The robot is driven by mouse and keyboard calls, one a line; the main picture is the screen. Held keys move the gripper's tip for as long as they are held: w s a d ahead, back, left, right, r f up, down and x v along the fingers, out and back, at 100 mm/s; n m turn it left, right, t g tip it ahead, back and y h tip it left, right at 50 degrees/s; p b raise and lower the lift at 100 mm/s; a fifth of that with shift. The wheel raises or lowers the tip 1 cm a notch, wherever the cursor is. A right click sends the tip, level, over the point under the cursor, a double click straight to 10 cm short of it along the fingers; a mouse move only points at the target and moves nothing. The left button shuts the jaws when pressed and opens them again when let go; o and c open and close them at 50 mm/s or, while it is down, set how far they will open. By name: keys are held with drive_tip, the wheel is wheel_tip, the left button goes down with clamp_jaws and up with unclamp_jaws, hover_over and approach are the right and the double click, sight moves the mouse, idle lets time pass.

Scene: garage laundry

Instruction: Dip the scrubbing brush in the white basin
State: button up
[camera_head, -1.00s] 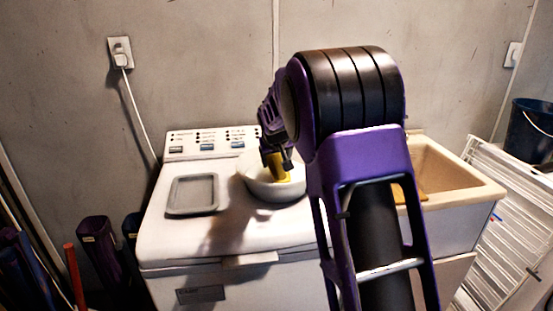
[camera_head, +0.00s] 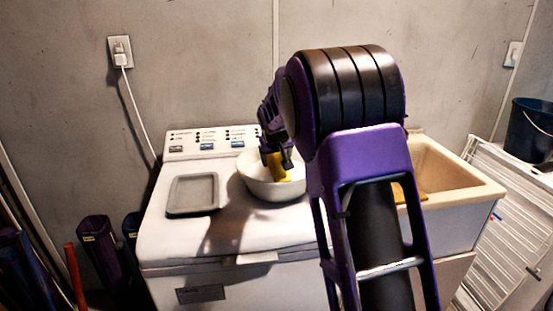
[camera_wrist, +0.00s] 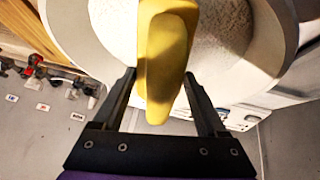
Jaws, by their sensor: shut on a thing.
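The scrubbing brush (camera_wrist: 160,62) is yellow and held between the two fingers of my gripper (camera_wrist: 165,85). In the head view the brush (camera_head: 277,168) points down into the white basin (camera_head: 262,189), below my gripper (camera_head: 276,152). The basin sits on the white washing machine top. In the wrist view the basin (camera_wrist: 270,45) surrounds the brush, with a pale, rough-looking area inside it. The brush's lower end is partly hidden, and I cannot tell whether it touches the basin's bottom.
A grey tray (camera_head: 193,194) lies on the washing machine (camera_head: 230,238) left of the basin. A beige sink (camera_head: 450,185) stands to the right, partly behind my arm. A dark bucket (camera_head: 530,130) is at the far right. The machine's front top is clear.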

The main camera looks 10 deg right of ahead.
drive_tip(key=shift+r, duration=0.1)
wheel_tip(320, 180, up, 8)
drive_tip(key=p, duration=0.5)
drive_tip(key=shift+r, duration=0.1)
drive_tip(key=shift+r+p, duration=0.3)
drive_tip(key=shift+r, duration=1)
